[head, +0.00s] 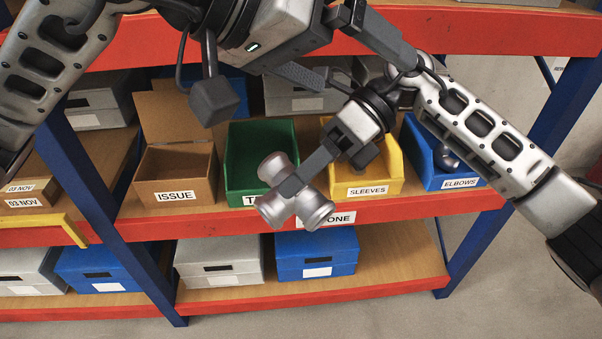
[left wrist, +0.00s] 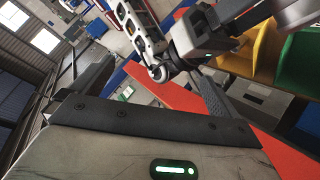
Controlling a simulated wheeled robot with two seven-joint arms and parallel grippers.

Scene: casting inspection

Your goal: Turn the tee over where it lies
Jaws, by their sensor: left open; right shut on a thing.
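The tee (head: 313,207) is a grey metal pipe fitting with flanged ends. In the head view it hangs in the air in front of the shelf, overlapping the green bin. My right gripper (head: 288,188) is shut on it, its finger reaching down-left across the tee's middle. My left gripper (head: 380,78) is open, above and right of the tee, with no object visible between its fingers. Its fingers overlap my right wrist in the picture; I cannot tell whether they touch.
On the shelf stand a cardboard ISSUE box (head: 175,180), a green bin (head: 233,150) with a partly hidden label, a yellow SLEEVES bin (head: 376,188) and a blue ELBOWS bin (head: 424,160). A red shelf edge (head: 430,205) runs in front.

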